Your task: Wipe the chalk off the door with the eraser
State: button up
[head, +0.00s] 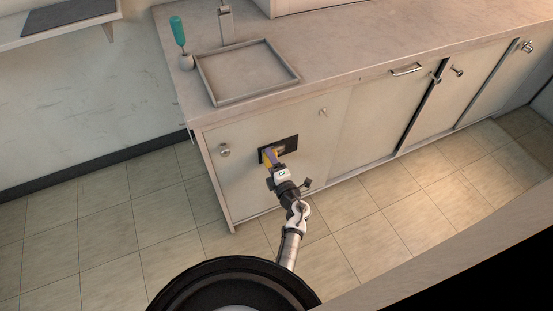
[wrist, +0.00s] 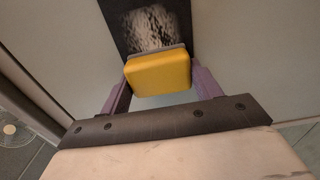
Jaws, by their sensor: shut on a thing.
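My gripper (head: 272,160) is shut on a yellow eraser (wrist: 159,73) with a grey pad along its far edge. In the wrist view the purple fingers (wrist: 160,95) grip it from both sides. The eraser is at a black panel (head: 289,145) on the pale cabinet door (head: 240,170). A white patch of chalk (wrist: 152,27) shows on the panel just beyond the eraser. The eraser's pad is close to the panel; I cannot tell if it touches. In the head view the gripper hides part of the panel.
The counter (head: 350,40) above holds a shallow square tray (head: 205,85), a teal-handled brush (head: 178,32) and a tap (head: 226,25). Round knobs (head: 224,150) and a bar handle (head: 407,70) stick out from the cabinet front. The tiled floor (head: 110,230) is clear.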

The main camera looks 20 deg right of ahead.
jog(key=shift+a, duration=0.65)
jog(key=shift+s+d+p, duration=0.15)
jog(key=shift+s+p, duration=0.8)
jog(key=shift+s, duration=2)
jog(key=shift+s, duration=0.1)
jog(key=s, duration=0.3)
jog(key=shift+p, duration=0.35)
jog(key=shift+w, duration=0.2)
jog(key=w, duration=0.6)
jog(key=shift+w+b, duration=0.3)
jog(key=shift+b, duration=0.15)
